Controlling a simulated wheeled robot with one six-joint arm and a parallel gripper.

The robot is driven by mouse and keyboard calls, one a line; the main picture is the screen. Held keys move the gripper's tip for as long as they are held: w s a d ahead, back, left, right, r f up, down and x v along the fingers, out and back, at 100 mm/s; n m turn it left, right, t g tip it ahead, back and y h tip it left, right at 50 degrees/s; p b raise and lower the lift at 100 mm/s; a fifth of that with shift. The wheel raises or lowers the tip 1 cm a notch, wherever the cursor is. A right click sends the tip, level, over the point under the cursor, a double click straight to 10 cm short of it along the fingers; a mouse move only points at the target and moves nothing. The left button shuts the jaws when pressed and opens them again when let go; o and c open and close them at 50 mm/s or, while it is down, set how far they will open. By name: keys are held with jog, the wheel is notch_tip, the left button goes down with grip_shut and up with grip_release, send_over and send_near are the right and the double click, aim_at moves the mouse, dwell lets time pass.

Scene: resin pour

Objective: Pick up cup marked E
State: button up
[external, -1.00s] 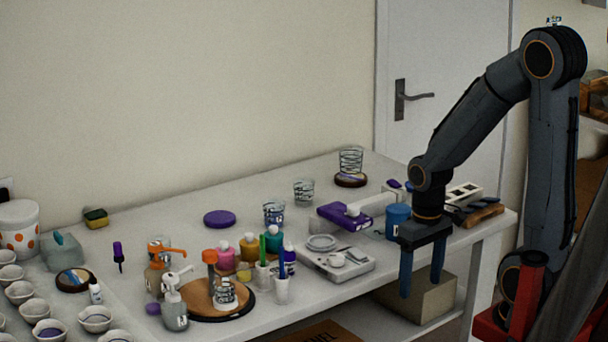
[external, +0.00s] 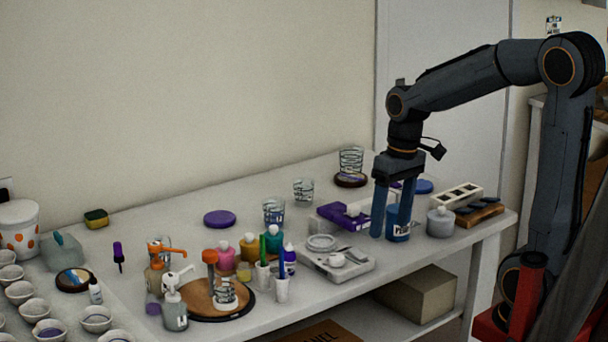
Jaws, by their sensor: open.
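No letter E is legible on any cup. Clear cups with dark graduation lines stand on the table: one at the back (external: 350,160) on a dark round coaster, one mid-table (external: 303,191), one nearer with blue in its markings (external: 273,210), and one on the round wooden board (external: 225,292). My gripper (external: 390,234) points down with its blue fingers apart, at the right part of the table, to the right of these cups. Its fingers overlap a blue labelled can (external: 398,226) in the picture; I cannot tell whether they are around it or in front.
A purple box (external: 343,218) and a grey scale (external: 345,264) lie just left of the gripper. Coloured bottles (external: 249,247) crowd the front middle. A grey jar (external: 440,222) stands to the right. The back left of the table is mostly clear around a purple disc (external: 219,219).

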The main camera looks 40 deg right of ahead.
jog(key=w+a+r+n+y, duration=0.1)
jog(key=w+a+n+y, duration=0.15)
jog(key=w+a, duration=0.75)
jog(key=n+t+y+b, duration=0.1)
jog(key=n+t+y, duration=0.3)
jog(key=n, duration=0.5)
send_over(162, 237)
jog(key=s, duration=0.4)
jog(key=shift+w+d+f+g+y, duration=0.2)
jog(key=shift+f+g, duration=0.1)
jog(key=shift+f, duration=0.3)
jog(key=shift+w+d+f+g+y, duration=0.15)
jog(key=shift+f+g, duration=0.15)
jog(key=shift+f, duration=0.25)
jog(key=f, duration=0.4)
jog(key=shift+a+f, duration=0.25)
jog(key=shift+f, duration=0.1)
jog(key=shift+x, duration=1.2)
jog(key=shift+d+p+x, duration=0.25)
jog(key=shift+p+x, duration=0.8)
jog(key=shift+x, duration=1.7)
jog(key=shift+w+f, duration=0.15)
jog(key=shift+w, duration=0.05)
jog(key=c, duration=1.1)
jog(key=shift+c, duration=0.3)
